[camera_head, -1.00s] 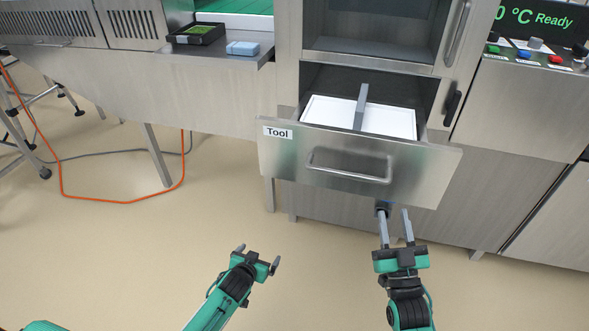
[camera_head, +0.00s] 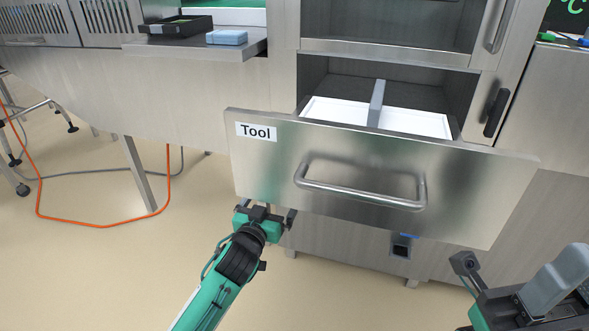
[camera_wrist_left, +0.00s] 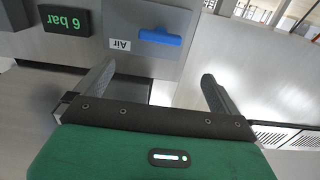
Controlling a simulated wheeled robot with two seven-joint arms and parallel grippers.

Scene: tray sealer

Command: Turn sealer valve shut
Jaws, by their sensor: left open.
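The valve's blue handle (camera_wrist_left: 160,37) shows in the left wrist view as a bar lying across the picture, beside an upside-down "Air" label (camera_wrist_left: 120,44). In the head view only a sliver of blue (camera_head: 408,236) shows under the drawer. My left gripper (camera_head: 266,211) is open and empty, low at the drawer front's lower left. In the left wrist view its fingers (camera_wrist_left: 158,76) are spread, with the blue handle ahead of them and apart. My right gripper (camera_head: 520,275) is at the lower right, partly cut off; its jaw state is unclear.
The "Tool" drawer (camera_head: 265,165) stands pulled out above the valve, its bar handle (camera_head: 360,195) facing me. A "6 bar" display (camera_wrist_left: 66,20) sits near the valve. An orange hose (camera_head: 100,225) lies on the floor at left. The floor before the cabinet is clear.

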